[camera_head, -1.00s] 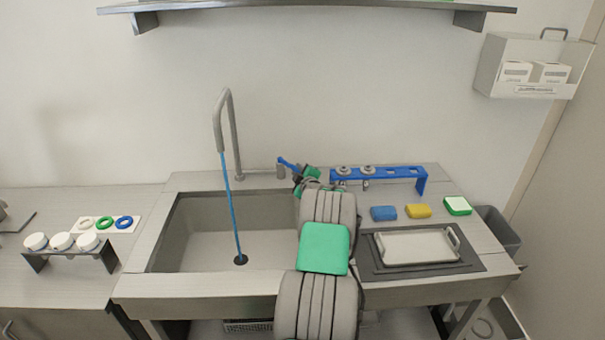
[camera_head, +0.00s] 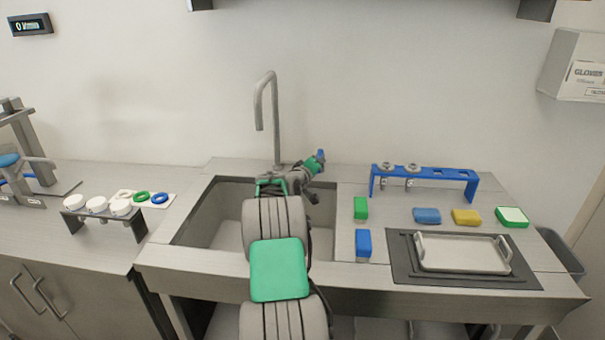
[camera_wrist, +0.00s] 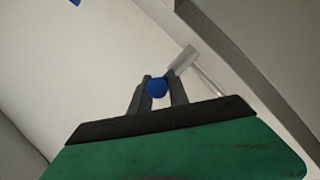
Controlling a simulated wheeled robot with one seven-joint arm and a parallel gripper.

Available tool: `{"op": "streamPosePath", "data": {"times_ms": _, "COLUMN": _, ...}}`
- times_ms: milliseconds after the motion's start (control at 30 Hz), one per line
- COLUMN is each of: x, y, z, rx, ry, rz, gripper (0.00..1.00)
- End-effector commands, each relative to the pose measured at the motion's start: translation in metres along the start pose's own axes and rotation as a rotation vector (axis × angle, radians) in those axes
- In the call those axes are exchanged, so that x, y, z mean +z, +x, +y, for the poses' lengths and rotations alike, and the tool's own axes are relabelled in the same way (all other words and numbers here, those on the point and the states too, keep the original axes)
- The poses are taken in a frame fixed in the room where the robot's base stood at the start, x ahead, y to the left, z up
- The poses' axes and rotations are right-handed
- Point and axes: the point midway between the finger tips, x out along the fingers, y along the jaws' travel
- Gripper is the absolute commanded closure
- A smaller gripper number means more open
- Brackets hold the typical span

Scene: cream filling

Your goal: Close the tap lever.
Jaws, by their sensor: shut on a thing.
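The blue tap lever (camera_head: 320,155) shows at the tip of my gripper (camera_head: 316,163), behind the sink. In the wrist view its round blue end (camera_wrist: 157,87) sits between the two fingers of my gripper (camera_wrist: 158,90), which are shut on it. A grey metal cylinder of the tap (camera_wrist: 182,61) shows just beyond the fingers. The tall curved spout (camera_head: 274,115) stands over the sink (camera_head: 205,225), and no blue water stream shows under it. My arm and gripper hide the tap's base and part of the sink.
A blue rack (camera_head: 425,172) stands right of the tap. Green and blue sponges (camera_head: 361,208) lie right of the sink, with more beside the tray (camera_head: 465,252). A stand with white-topped items (camera_head: 97,206) is at left.

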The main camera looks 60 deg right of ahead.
Motion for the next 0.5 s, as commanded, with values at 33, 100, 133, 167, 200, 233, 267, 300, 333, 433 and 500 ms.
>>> {"op": "streamPosePath", "data": {"times_ms": 33, "x": 0.0038, "y": 0.0025, "z": -0.0007, "rx": 0.006, "ry": 0.002, "rz": -0.012, "gripper": 1.00}}
{"op": "streamPosePath", "data": {"times_ms": 100, "x": 0.0067, "y": 0.0042, "z": 0.0021, "rx": 0.013, "ry": 0.006, "rz": -0.026, "gripper": 1.00}}
{"op": "streamPosePath", "data": {"times_ms": 133, "x": 0.0074, "y": 0.0046, "z": 0.0033, "rx": 0.016, "ry": 0.007, "rz": -0.030, "gripper": 1.00}}
{"op": "streamPosePath", "data": {"times_ms": 167, "x": 0.0078, "y": 0.0048, "z": 0.0042, "rx": 0.018, "ry": 0.007, "rz": -0.033, "gripper": 1.00}}
{"op": "streamPosePath", "data": {"times_ms": 200, "x": 0.0082, "y": 0.0050, "z": 0.0051, "rx": 0.020, "ry": 0.008, "rz": -0.035, "gripper": 1.00}}
{"op": "streamPosePath", "data": {"times_ms": 233, "x": 0.0084, "y": 0.0050, "z": 0.0055, "rx": 0.020, "ry": 0.008, "rz": -0.036, "gripper": 1.00}}
{"op": "streamPosePath", "data": {"times_ms": 267, "x": 0.0083, "y": 0.0050, "z": 0.0057, "rx": 0.021, "ry": 0.008, "rz": -0.037, "gripper": 1.00}}
{"op": "streamPosePath", "data": {"times_ms": 300, "x": 0.0082, "y": 0.0049, "z": 0.0058, "rx": 0.021, "ry": 0.008, "rz": -0.036, "gripper": 1.00}}
{"op": "streamPosePath", "data": {"times_ms": 333, "x": 0.0080, "y": 0.0049, "z": 0.0058, "rx": 0.021, "ry": 0.008, "rz": -0.036, "gripper": 1.00}}
{"op": "streamPosePath", "data": {"times_ms": 433, "x": 0.0075, "y": 0.0047, "z": 0.0055, "rx": 0.020, "ry": 0.008, "rz": -0.035, "gripper": 1.00}}
{"op": "streamPosePath", "data": {"times_ms": 500, "x": 0.0072, "y": 0.0045, "z": 0.0053, "rx": 0.020, "ry": 0.008, "rz": -0.035, "gripper": 1.00}}
